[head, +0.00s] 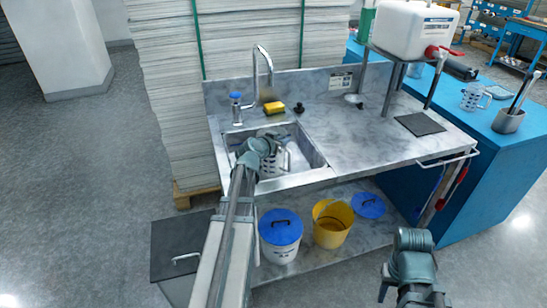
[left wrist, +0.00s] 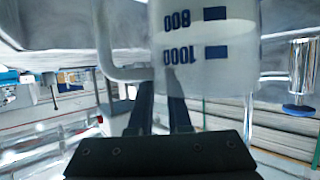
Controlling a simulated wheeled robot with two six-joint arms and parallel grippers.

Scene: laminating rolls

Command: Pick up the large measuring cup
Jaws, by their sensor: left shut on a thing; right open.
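The large measuring cup (head: 274,166) is a pale, see-through cup in the sink basin, partly hidden behind my left gripper (head: 264,146). In the left wrist view the cup (left wrist: 205,70) fills the top middle, with blue marks reading 800 and 1000 upside down. Its handle (left wrist: 108,50) curves down on the left. My left gripper's two dark fingers (left wrist: 163,108) reach up to the cup wall, and the gripper is shut on the cup. Where the fingers meet it is partly hidden. My right gripper (head: 412,244) is open and empty, low at the right in front of the bench.
The steel sink (head: 315,158) has a tall faucet (head: 268,68) behind it. A yellow sponge (head: 274,108) lies on its back ledge. A smaller-looking measuring cup (head: 473,99) stands on the blue counter (head: 524,120). A blue-lidded bucket (head: 281,243) and yellow bucket (head: 331,225) stand below.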

